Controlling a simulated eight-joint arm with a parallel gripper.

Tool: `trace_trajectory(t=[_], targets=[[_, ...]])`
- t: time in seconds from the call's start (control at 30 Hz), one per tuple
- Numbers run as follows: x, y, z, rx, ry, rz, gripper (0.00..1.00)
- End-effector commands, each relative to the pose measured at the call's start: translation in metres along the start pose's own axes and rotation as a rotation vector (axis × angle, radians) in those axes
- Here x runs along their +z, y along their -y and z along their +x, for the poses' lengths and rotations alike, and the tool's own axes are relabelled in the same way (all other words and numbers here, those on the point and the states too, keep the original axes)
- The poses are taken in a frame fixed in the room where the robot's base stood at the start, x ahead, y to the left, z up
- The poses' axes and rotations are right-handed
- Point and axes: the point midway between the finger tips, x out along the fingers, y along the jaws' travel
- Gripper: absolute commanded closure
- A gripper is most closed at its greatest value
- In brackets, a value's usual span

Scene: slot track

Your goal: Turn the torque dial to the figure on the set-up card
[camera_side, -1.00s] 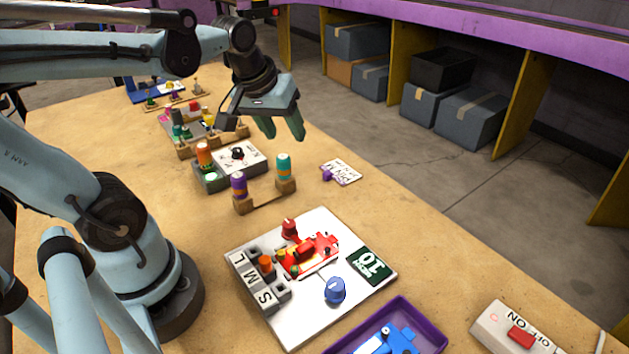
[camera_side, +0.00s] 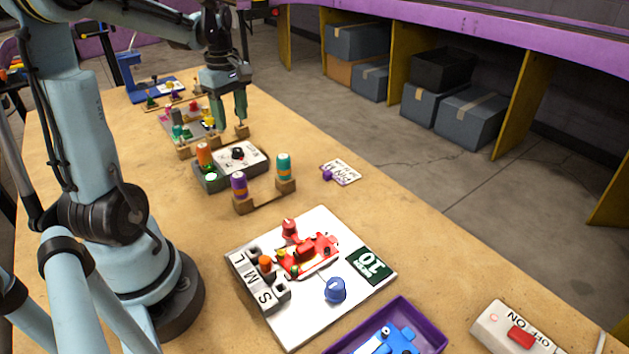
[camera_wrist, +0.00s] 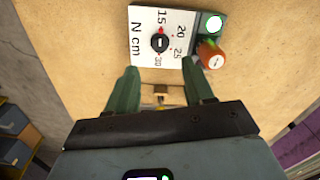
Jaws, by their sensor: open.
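The torque dial (camera_side: 238,153) is a black knob on a white plate on a grey box. The wrist view shows the dial (camera_wrist: 160,43) ringed by 15, 20, 25 and 30, beside "N cm". A red mark shows at its edge by the 15; I cannot tell surely where it points. The set-up card (camera_side: 341,173), small and white with a purple tab, lies right of the box; its writing is too small to read fully. My gripper (camera_side: 231,126) is open and empty, pointing down, above and behind the box. Its fingers (camera_wrist: 159,67) show apart below the dial.
On the dial box are an orange-handled driver (camera_side: 204,155) and a lit green lamp (camera_wrist: 213,24). A wooden rack (camera_side: 265,199) with purple and teal drivers stands in front. A white board (camera_side: 320,318) with a red assembly lies nearer. Bare tabletop surrounds the card.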

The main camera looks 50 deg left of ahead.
Motion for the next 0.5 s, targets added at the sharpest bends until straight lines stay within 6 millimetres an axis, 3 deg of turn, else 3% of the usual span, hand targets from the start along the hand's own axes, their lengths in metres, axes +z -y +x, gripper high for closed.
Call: trace_trajectory(t=[0.3,0.5], targets=[[0.0,-0.001,0.05,0.001,-0.001,0.003,0.48],[0.0,0.0,0.072,0.001,-0.001,0.003,0.48]])
